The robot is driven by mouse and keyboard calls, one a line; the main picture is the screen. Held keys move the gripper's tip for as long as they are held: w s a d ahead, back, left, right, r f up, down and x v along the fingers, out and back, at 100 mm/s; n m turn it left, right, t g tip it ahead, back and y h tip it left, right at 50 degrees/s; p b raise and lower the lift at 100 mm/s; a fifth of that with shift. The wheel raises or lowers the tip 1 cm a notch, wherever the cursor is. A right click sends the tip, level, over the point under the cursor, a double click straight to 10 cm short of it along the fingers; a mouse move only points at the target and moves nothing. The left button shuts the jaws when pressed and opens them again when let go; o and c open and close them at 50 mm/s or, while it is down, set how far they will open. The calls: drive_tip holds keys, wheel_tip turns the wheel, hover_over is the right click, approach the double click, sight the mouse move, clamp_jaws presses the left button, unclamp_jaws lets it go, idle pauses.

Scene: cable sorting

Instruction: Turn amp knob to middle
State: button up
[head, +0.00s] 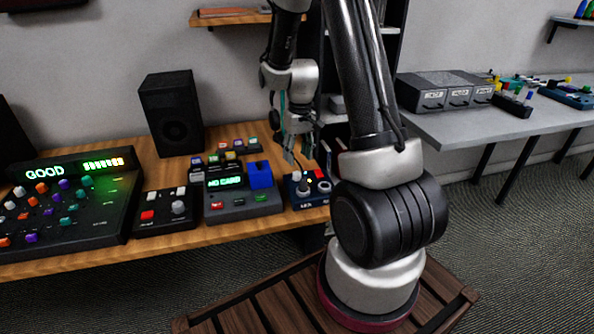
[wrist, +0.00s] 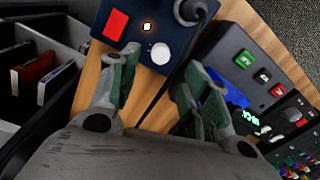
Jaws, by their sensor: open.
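The amp is a small dark blue box (head: 296,201) at the right end of the wooden table, under my gripper. In the wrist view the amp (wrist: 97,30) carries a red switch (wrist: 116,24), a small lit lamp (wrist: 147,27), a round white knob (wrist: 160,53) and a black cable plug (wrist: 190,10). My gripper (head: 297,158) points down above the amp. In the wrist view my gripper (wrist: 160,78) is open and empty, with the white knob just beyond and between its green-padded fingertips. I cannot tell the knob's pointer direction.
Left of the amp stands a card reader (head: 243,203) showing "NO CARD" with a blue block, then a small control box (head: 165,212) and a mixer (head: 75,220) showing "GOOD". A black speaker (head: 171,112) stands behind. A bin with cards (wrist: 35,65) is beside the amp.

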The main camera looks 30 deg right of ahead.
sight(297, 173)
wheel_tip(297, 173, down, 7)
drive_tip(key=shift+a+r, duration=0.1)
drive_tip(key=shift+a, duration=0.05)
drive_tip(key=c, duration=1)
